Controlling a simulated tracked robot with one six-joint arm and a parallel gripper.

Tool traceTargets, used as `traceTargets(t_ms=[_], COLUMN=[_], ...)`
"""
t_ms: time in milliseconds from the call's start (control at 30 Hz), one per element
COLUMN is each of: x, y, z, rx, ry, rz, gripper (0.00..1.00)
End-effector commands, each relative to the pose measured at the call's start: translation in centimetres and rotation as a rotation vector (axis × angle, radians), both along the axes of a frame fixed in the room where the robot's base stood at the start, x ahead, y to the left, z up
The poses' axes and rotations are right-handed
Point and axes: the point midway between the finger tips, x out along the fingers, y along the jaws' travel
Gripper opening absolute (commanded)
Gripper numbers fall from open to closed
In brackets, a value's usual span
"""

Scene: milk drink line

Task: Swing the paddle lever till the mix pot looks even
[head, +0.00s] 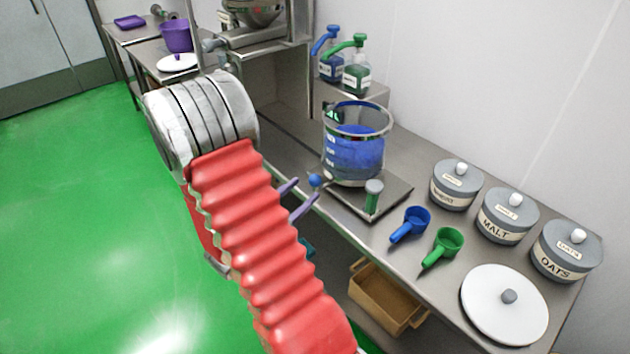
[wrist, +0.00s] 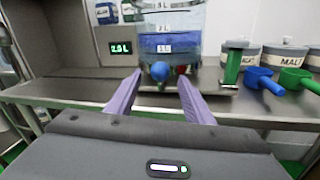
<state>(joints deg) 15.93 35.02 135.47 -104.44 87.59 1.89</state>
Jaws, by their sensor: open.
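The mix pot (head: 355,152) is a clear, marked vessel with blue contents, on a steel base plate on the counter. The paddle lever's blue ball knob (head: 314,181) sticks out at the pot's lower front. My gripper (head: 306,190) has purple fingers, open and empty, pointing at the knob. In the wrist view the knob (wrist: 160,71) appears between the fingertips (wrist: 160,76); whether they touch it I cannot tell. The paddle inside is not clearly visible.
A green-and-grey handle (head: 373,197) stands on the plate right of the knob. Blue (head: 411,224) and green (head: 443,246) scoops, lidded canisters (head: 508,216) and a white lid (head: 504,304) lie further right. Pump bottles (head: 357,72) stand behind. A display (wrist: 121,47) reads 2.0 L.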

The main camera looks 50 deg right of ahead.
Motion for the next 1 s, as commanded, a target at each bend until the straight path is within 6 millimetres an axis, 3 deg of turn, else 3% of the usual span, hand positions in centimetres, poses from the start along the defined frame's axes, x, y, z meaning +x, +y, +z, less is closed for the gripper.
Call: traceTargets(t_ms=[500, 900, 1000], x=[-0.2, -0.1, -0.1], y=[-5.9, -6.5, -6.5], z=[0.0, 0.0, 0.0], rx=[0.0, 0.0, 0.0], ry=[0.0, 0.001, 0.001], rz=[-0.002, 0.001, 0.001], gripper=[0.47, 0.47, 0.41])
